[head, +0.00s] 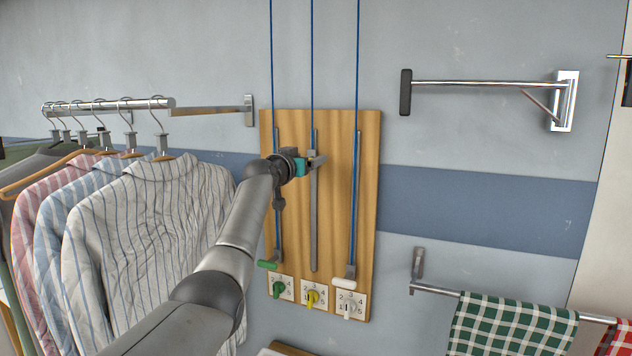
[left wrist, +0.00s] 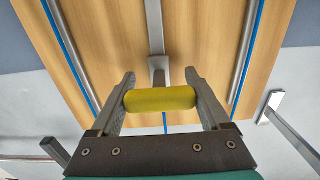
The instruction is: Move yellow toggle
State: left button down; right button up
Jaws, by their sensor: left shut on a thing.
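The yellow toggle (left wrist: 160,100) is a short rounded bar on a grey stem at the middle track (head: 313,225) of the wooden board (head: 370,140). My left gripper (head: 318,160) is at the upper part of that track. In the left wrist view my left gripper (left wrist: 160,98) is shut on the yellow toggle, one finger at each end. The toggle is mostly hidden by the gripper in the head view. Below the track is a numbered plate with a yellow knob (head: 313,298). My right gripper is not in view.
A green toggle (head: 267,264) and a white toggle (head: 344,283) sit low on the side tracks. Blue cords run upward. Striped shirts (head: 140,240) hang at left. A wall bar (head: 485,84) and a checked cloth (head: 510,325) are at right.

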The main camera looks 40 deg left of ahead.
pick_arm(q)
notch_tip(320, 180, up, 4)
jog(key=shift+f+p, duration=0.2)
jog(key=shift+p, duration=0.5)
jog(key=shift+r, duration=0.2)
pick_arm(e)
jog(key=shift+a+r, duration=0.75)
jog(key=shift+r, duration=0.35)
pick_arm(q)
jog(key=shift+s+a+r, duration=0.1)
jog(key=shift+r, duration=0.05)
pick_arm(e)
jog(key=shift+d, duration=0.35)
pick_arm(q)
jog(key=shift+c, duration=0.9)
grip_release()
jog(key=shift+o, duration=0.9)
jog(key=shift+f, duration=0.2)
jog(key=shift+f, duration=0.1)
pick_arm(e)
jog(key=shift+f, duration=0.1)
